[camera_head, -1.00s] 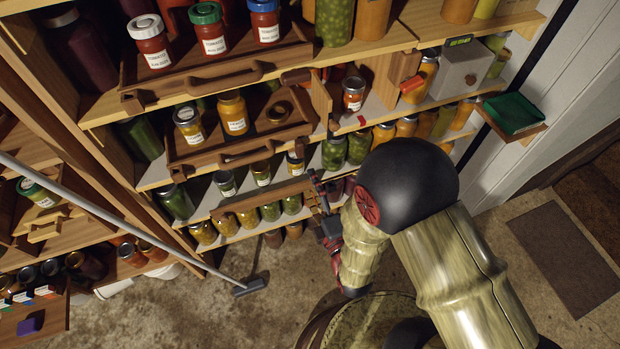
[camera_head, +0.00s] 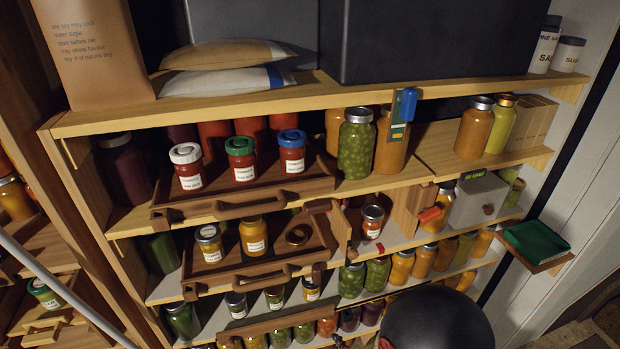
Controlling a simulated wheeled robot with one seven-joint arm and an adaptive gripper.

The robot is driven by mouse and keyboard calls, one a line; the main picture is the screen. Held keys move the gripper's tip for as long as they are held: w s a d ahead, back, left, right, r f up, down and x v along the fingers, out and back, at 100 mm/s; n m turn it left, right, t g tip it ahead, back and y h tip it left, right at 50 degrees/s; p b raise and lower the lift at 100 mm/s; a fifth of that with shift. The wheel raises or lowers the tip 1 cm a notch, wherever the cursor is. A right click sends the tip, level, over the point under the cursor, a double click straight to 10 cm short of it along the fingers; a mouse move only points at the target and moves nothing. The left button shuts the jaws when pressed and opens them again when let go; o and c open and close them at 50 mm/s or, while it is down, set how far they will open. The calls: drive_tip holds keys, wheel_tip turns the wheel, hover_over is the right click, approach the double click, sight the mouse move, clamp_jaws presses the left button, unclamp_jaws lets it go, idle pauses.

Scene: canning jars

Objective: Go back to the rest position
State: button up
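My arm shows at the bottom edge of the head view as a black rounded joint, below the shelves and right of their middle. A small dark part at the bottom edge, left of that joint, seems to be the tip of my gripper (camera_head: 340,342). The rest of my gripper is cut off by the frame, so I cannot see its fingers or whether it holds anything. It appears in front of the lower jar rows; I cannot tell its distance from them.
A wooden shelf unit (camera_head: 300,98) full of jars fills the view. Trays with handles (camera_head: 240,205) stick out from it. A green-lined side tray (camera_head: 537,240) juts out at right. A grey pole (camera_head: 65,292) slants across the lower left.

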drive_tip(key=s+d+r+m+g+h, duration=0.3)
drive_tip(key=s+d+r+m+g, duration=0.2)
drive_tip(key=s+r+m+g, duration=0.45)
drive_tip(key=s+d+r+m+t+p, duration=0.1)
drive_tip(key=d+r+m+t, duration=0.1)
drive_tip(key=r, duration=1.2)
drive_tip(key=s+d+r+m+t+p, duration=0.1)
drive_tip(key=d+r+m, duration=0.3)
drive_tip(key=r, duration=1.1)
drive_tip(key=shift+s+d+t, duration=0.3)
drive_tip(key=shift+d+t, duration=0.25)
drive_tip(key=shift+d, duration=0.55)
drive_tip(key=shift+r, duration=0.1)
